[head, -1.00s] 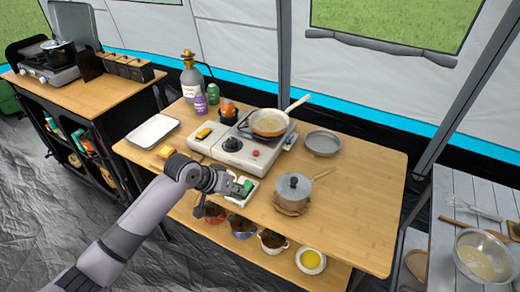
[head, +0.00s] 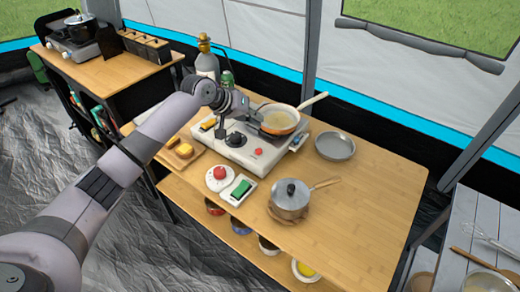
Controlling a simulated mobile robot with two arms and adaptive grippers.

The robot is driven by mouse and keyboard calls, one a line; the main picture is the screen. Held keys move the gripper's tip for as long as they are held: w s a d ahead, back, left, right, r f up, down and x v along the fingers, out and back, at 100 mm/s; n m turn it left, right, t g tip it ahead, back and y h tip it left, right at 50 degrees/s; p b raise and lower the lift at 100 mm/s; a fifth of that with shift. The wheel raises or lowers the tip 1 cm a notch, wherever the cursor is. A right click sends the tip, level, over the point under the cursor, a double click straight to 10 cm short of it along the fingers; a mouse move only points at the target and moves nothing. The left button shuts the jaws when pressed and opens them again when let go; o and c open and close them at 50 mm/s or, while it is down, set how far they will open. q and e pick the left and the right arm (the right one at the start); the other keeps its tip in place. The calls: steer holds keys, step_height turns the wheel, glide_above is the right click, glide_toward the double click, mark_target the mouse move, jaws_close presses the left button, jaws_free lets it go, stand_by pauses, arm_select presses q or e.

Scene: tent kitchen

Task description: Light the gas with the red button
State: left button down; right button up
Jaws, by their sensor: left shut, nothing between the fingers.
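The white gas stove (head: 270,160) stands on the wooden table. A small red button (head: 259,152) is on its front face, to the right of a black knob (head: 236,140). An orange pan (head: 279,122) with pale contents sits on the burner. My left gripper (head: 250,124) is shut and empty. In the picture it is over the stove's back left part, beside the pan and above the knob and red button. I cannot tell whether its fingertips touch anything. The arm and gripper hide part of the stove's back. My right gripper is out of view.
A white round device with a red top (head: 219,174) and a green-switch box (head: 240,188) lie in front of the stove. A lidded pot (head: 291,198) and a grey plate (head: 334,146) are to the right. A gas bottle (head: 207,65) stands behind.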

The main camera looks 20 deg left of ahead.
arm_select(q)
steer(key=b, duration=0.8)
glide_above(257, 149)
step_height(257, 149, down, 7)
steer(key=shift+s, duration=0.1)
steer(key=shift+f, duration=0.95)
steer(key=shift+f, duration=0.35)
steer(key=shift+f, duration=0.2)
stand_by(0.5)
